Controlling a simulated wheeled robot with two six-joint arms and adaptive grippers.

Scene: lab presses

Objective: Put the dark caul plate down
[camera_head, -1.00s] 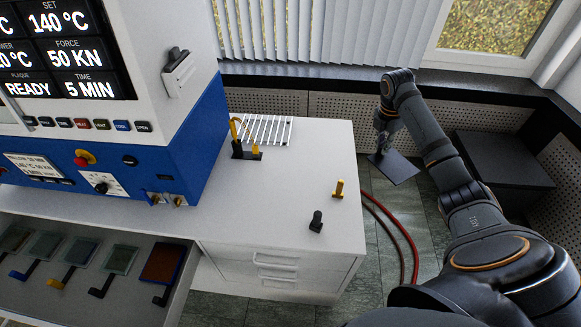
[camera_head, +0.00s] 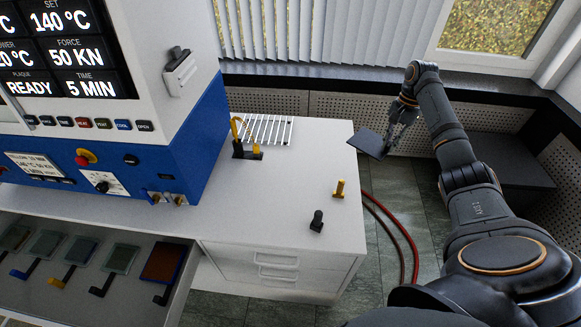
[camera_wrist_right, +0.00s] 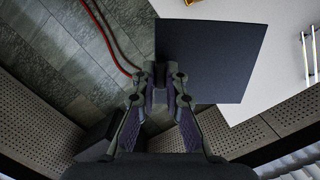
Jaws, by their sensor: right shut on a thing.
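The dark caul plate (camera_head: 370,142) is a thin, dark square held in the air at the right edge of the white bench (camera_head: 310,190). In the right wrist view the plate (camera_wrist_right: 208,60) extends forward from between the fingers of my right gripper (camera_wrist_right: 172,88) and covers part of the white bench top and the floor. My left gripper is not in view.
A white slatted rack (camera_head: 264,130) lies at the back of the bench, next to a dark holder with yellow handles (camera_head: 247,150). A yellow peg (camera_head: 339,189) and a black peg (camera_head: 317,220) stand near the right edge. An open drawer (camera_head: 185,280) holds several plates. A red hose (camera_head: 400,228) runs along the floor.

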